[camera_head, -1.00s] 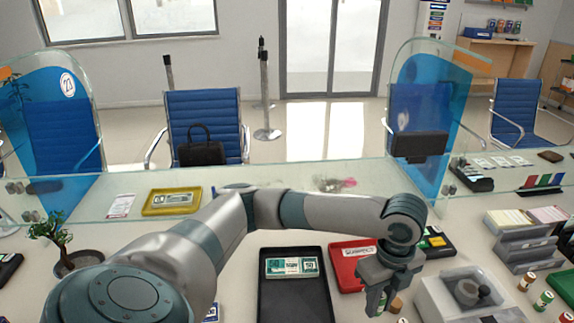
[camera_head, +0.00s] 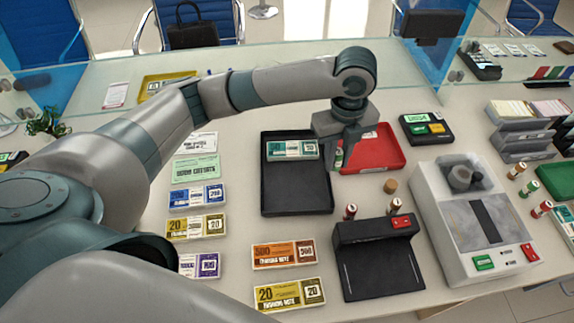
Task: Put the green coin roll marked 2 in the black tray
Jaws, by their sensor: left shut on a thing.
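The black tray (camera_head: 296,189) lies on the counter in the middle of the head view. A green banknote bundle (camera_head: 291,150) lies in its far part; the near part is bare. My left gripper (camera_head: 341,154) is shut on a green coin roll (camera_head: 339,159), held upright near the tray's right side, by the gap to the red tray. The roll is partly hidden by the fingers, and its mark is too small to read. My right gripper is not in view.
The red tray (camera_head: 385,155) stands right of the black tray. A black device (camera_head: 375,260), a coin roll (camera_head: 390,186) and a grey counting machine (camera_head: 470,215) are nearer and to the right. Several banknote bundles (camera_head: 197,196) lie left. Another green coin roll (camera_head: 529,188) stands far right.

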